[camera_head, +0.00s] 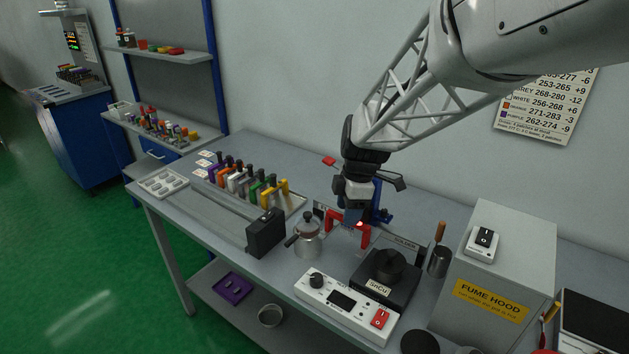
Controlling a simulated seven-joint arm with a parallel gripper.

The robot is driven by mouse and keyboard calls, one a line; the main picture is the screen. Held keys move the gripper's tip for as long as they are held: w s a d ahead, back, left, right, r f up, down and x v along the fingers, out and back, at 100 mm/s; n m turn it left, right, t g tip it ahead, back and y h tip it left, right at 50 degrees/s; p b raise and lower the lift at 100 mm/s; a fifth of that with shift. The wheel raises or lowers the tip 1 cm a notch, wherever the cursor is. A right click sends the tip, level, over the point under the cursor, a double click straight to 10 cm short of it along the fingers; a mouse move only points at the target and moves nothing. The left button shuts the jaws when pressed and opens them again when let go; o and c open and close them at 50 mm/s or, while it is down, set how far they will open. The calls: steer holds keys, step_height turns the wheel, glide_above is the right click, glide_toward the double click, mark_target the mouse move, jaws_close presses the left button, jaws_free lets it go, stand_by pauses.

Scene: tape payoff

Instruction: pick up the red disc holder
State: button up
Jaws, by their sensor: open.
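A red bracket-shaped piece (364,239), which looks like the red disc holder, stands on the bench right of a metal kettle-like pot and behind the black solder unit. My gripper (352,218) hangs down directly over it, with its dark lower end in front of the red piece's top. The gripper is open. The picture is too small to tell whether the fingers are around the holder or just above it. Part of the red piece is hidden by the gripper.
A rack (240,184) of several coloured holders stands to the left, with a black box (265,234) in front. The metal pot (307,238), solder unit (386,273), white control box (345,305) and fume hood (497,275) crowd the right. A blue stand (382,214) is close beside my gripper.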

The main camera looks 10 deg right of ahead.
jaws_close()
steer(key=shift+r, duration=0.15)
stand_by(0.4)
steer(key=shift+r, duration=1.45)
steer(key=shift+s+r, duration=0.25)
steer(key=shift+s, duration=0.05)
steer(key=s+r, duration=0.1)
steer(key=s, duration=1.4)
steer(key=shift+s+r, duration=0.15)
steer(key=shift+s, duration=0.05)
steer(key=shift+a, duration=0.1)
